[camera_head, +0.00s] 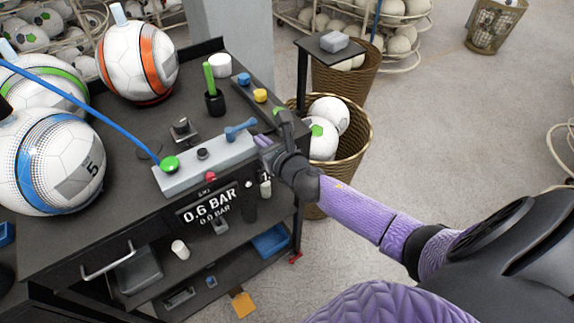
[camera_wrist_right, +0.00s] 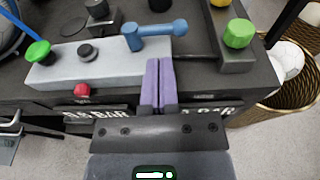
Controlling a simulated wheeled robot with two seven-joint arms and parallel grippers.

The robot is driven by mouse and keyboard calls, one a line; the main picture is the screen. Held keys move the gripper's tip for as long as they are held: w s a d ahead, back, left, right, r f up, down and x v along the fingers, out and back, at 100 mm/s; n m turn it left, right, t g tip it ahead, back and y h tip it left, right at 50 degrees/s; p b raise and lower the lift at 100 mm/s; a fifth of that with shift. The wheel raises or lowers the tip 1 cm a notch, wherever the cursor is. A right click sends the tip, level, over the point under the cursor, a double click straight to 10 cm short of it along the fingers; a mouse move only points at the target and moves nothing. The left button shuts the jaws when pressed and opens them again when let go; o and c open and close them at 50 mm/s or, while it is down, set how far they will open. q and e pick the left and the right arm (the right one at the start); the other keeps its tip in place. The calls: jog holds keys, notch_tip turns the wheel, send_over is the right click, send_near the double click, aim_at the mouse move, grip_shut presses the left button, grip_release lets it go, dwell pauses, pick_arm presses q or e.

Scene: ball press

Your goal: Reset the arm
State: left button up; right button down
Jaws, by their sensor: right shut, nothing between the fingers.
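My right arm, with purple links, comes in from the lower right in the head view. Its gripper (camera_head: 262,142) is at the right end of the grey control panel (camera_head: 190,178), close to the blue lever (camera_head: 240,129). In the wrist view the two purple fingers (camera_wrist_right: 158,84) are pressed together with nothing between them, just in front of the blue lever (camera_wrist_right: 155,33). Whether they touch the panel (camera_wrist_right: 100,66) I cannot tell. The panel also carries a green button (camera_wrist_right: 38,50), a black knob (camera_wrist_right: 86,51) and a red button (camera_wrist_right: 82,90). My left gripper is not in view.
The dark workbench (camera_head: 130,150) holds several balls on the left, such as the orange-striped ball (camera_head: 138,60). A display (camera_head: 208,205) reads 0.6 BAR. A wicker basket of balls (camera_head: 350,150) stands right of the bench. The floor (camera_head: 460,130) at right is mostly clear.

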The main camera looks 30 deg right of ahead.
jog(key=a+v, duration=0.1)
jog(key=v, duration=0.7)
jog(key=s+d+f+m+g+h+b, duration=0.1)
jog(key=s+f+m+g+b, duration=0.35)
jog(key=f, duration=0.65)
jog(key=s+d+f+m+g+h+b, duration=0.1)
jog(key=s+d+f+m, duration=0.1)
jog(key=s+f+m, duration=0.55)
jog(key=s+d+f+m+g+h+b, duration=0.1)
jog(key=s+f+m+g+b, duration=0.15)
jog(key=f+m, duration=0.8)
pick_arm(q)
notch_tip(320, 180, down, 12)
jog(key=b, duration=0.4)
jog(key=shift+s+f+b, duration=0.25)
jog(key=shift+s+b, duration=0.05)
jog(key=shift+b, duration=0.1)
pick_arm(e)
jog(key=s+a+f+m+g, duration=0.3)
jog(key=s+f+m, duration=0.3)
jog(key=s+f, duration=0.2)
jog(key=s+a+f+m+g+y, duration=0.1)
jog(key=s+a+f+m+g, duration=0.2)
jog(key=s+f, duration=0.6)
jog(key=s+m+g, duration=0.1)
jog(key=s+m, duration=0.1)
jog(key=s, duration=0.1)
jog(key=shift+s+f+m+y, duration=0.2)
jog(key=shift+f+m+y, duration=0.05)
jog(key=shift+m+y, duration=0.1)
